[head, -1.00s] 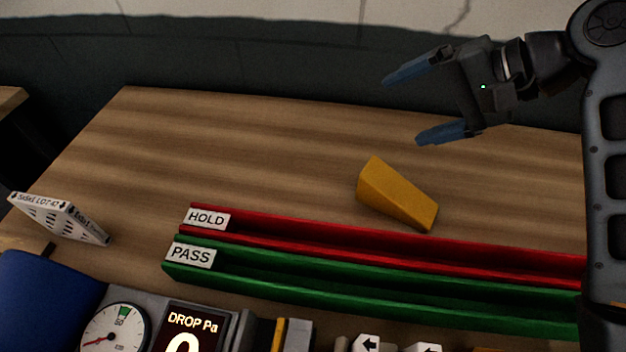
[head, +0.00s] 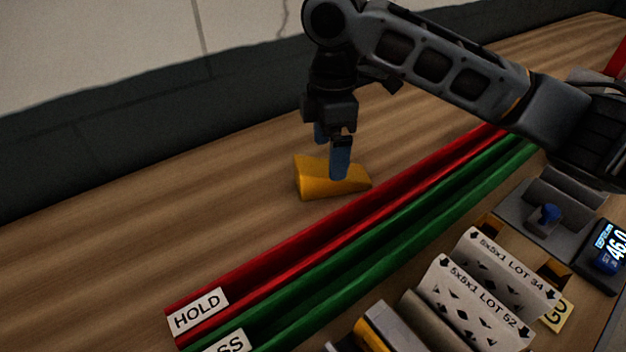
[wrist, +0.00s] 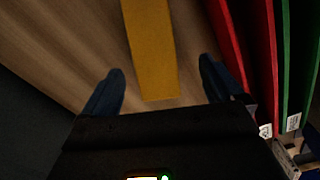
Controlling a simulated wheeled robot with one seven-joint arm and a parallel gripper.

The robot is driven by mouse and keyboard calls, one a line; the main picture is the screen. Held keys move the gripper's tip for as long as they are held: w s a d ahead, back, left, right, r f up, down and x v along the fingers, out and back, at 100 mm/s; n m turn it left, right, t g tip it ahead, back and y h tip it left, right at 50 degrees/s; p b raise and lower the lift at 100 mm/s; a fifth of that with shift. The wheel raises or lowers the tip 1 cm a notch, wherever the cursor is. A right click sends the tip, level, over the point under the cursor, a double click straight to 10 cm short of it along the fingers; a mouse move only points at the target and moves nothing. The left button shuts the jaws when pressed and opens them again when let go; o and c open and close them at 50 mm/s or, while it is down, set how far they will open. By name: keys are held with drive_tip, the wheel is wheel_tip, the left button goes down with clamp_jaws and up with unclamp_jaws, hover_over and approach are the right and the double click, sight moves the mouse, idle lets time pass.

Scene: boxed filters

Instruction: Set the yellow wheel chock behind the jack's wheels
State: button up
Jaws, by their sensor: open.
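The yellow wheel chock (head: 318,184) is a wedge lying on the wooden table, just behind the red HOLD rail in the head view. My gripper (head: 329,155) points down over it, with one blue finger in front of the chock's near side and the other toward its far side. In the wrist view, the chock (wrist: 152,48) lies between the two open fingers (wrist: 160,85), with a gap on each side. The fingers are not closed on it. No jack or jack wheels show in these views.
The red HOLD rail (head: 210,290) and the green PASS rail (head: 330,270) run diagonally close beside the chock. White filter boxes labelled LOT 34 (head: 505,270) and LOT 52 (head: 470,310) stand in front of the rails. The table left of the chock is clear.

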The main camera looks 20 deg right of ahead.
sight(326, 168)
drive_tip(key=shift+w+f+p, duration=0.2)
drive_tip(key=shift+w+f, duration=0.05)
drive_tip(key=shift+f, duration=1.25)
drive_tip(key=shift+w+f+p, duration=0.2)
drive_tip(key=shift+f, duration=1.25)
drive_tip(key=c, duration=1.4)
drive_tip(key=shift+r, duration=0.1)
